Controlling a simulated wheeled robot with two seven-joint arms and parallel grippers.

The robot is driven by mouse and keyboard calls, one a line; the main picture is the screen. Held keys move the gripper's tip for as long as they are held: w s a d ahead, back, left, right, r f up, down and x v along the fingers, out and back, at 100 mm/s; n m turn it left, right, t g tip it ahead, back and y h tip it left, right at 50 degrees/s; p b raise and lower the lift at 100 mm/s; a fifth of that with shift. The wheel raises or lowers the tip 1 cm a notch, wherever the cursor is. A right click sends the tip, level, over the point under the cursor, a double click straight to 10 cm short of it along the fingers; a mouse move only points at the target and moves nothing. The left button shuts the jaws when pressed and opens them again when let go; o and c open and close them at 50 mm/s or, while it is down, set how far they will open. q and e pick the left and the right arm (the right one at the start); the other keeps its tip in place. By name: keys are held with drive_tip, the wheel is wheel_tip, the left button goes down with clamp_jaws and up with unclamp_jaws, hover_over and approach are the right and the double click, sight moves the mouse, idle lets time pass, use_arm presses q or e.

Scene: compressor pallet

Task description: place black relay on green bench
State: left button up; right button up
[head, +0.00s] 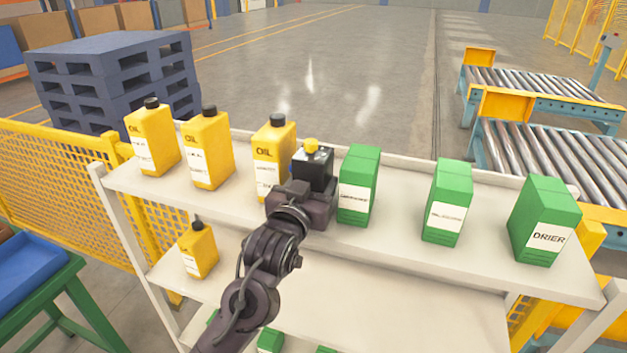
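The black relay (315,172), a dark box with a yellow knob on top, is on the white shelf's upper level, between a yellow oil bottle and a green box. My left gripper (303,200) is right up against its near side; its dark fingers merge with the relay's lower part, so I cannot tell whether they are open or closed on it. I cannot tell whether the relay touches the shelf. The green bench (62,312) is at the lower left, cut off by the picture edge. My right gripper is not in view.
Yellow oil bottles (208,152) stand left of the relay and green boxes (448,205) right of it on the white shelf (400,245). A blue tray (30,272) lies on the bench. A yellow mesh fence (80,180) stands behind the bench. Roller conveyors (545,155) are at right.

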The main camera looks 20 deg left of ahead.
use_arm(q)
drive_tip(key=o, duration=0.9)
drive_tip(key=shift+o, duration=0.2)
